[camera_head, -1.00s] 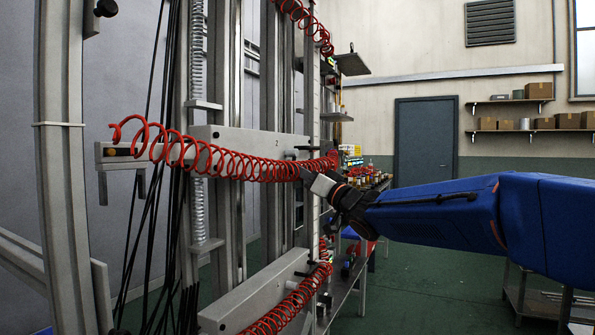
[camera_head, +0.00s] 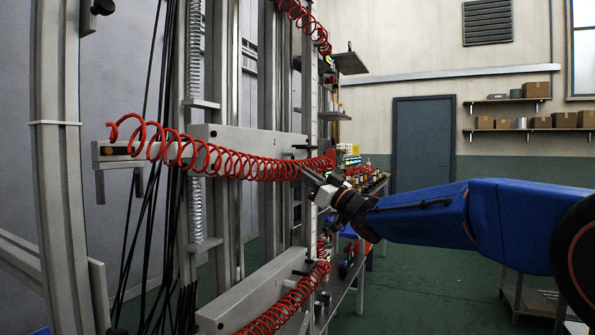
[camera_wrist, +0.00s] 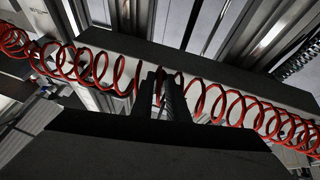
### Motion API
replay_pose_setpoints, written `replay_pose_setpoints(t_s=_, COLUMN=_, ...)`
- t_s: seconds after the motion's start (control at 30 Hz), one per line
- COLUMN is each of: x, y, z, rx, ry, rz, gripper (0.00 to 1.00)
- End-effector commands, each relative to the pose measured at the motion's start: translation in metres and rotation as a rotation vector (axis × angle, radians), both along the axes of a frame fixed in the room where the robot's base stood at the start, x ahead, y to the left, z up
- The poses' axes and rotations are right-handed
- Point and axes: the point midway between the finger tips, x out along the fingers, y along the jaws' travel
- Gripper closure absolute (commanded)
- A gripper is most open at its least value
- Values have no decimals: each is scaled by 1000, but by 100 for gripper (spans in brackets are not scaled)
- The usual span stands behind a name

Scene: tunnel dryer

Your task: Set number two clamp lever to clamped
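A grey carriage beam (camera_head: 225,137) marked "2" crosses the tall machine frame at the middle left. A small black lever (camera_head: 306,147) sticks out at its right end, above the red coiled hose; I take it for the number two clamp lever. Its exact setting is too small to read. My gripper (camera_head: 311,175) is just below and right of that lever, close to the coil, apart from the lever as far as I can see.
A bench with small items (camera_head: 368,183) stands behind.

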Motion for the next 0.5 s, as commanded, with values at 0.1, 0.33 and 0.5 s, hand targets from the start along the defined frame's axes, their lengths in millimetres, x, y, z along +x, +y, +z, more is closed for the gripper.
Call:
replay_pose_setpoints(t_s=0.1, x=0, y=0, z=0, rx=0, ry=0, rz=-1, gripper=73)
replay_pose_setpoints(t_s=0.33, x=0, y=0, z=0, rx=1, ry=1, rz=0, gripper=73)
replay_pose_setpoints(t_s=0.5, x=-4, y=-8, z=-4, rx=0, ry=1, rz=-2, gripper=73)
